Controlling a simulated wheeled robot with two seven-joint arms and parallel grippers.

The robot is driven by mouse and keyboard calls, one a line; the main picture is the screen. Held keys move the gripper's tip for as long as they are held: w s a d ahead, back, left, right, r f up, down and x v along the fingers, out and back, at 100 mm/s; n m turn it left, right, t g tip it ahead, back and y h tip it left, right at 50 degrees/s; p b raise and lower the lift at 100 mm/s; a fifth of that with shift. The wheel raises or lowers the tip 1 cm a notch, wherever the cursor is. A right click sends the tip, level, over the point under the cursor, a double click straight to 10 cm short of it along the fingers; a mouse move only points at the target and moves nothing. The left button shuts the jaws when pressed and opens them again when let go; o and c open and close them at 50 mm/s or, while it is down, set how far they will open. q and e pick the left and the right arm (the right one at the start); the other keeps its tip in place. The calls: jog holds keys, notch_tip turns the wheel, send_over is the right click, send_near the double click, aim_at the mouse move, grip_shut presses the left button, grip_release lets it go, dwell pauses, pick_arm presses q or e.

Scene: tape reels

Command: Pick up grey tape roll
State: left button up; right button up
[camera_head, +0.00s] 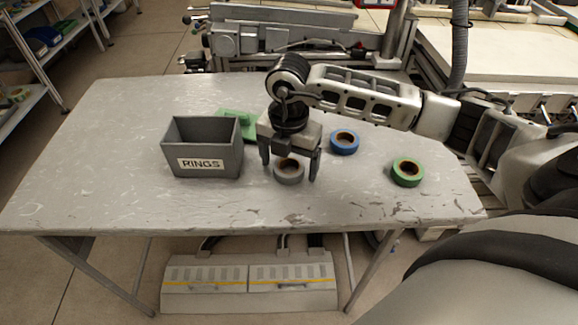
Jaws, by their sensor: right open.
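The grey tape roll (289,177) lies flat on the table, near its middle. My right gripper (290,172) points down over it, with its two fingers apart, one to the left and one to the right of the roll. The gripper body hides the top part of the roll. I cannot tell whether the fingers touch it. My left gripper does not show.
A grey bin labelled RINGS (203,147) stands left of the gripper. A green object (232,116) lies behind the bin, partly hidden. A blue tape roll (344,142) and a green tape roll (407,172) lie to the right. The table's (95,165) left side is clear.

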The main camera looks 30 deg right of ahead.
jog(key=c, duration=1.1)
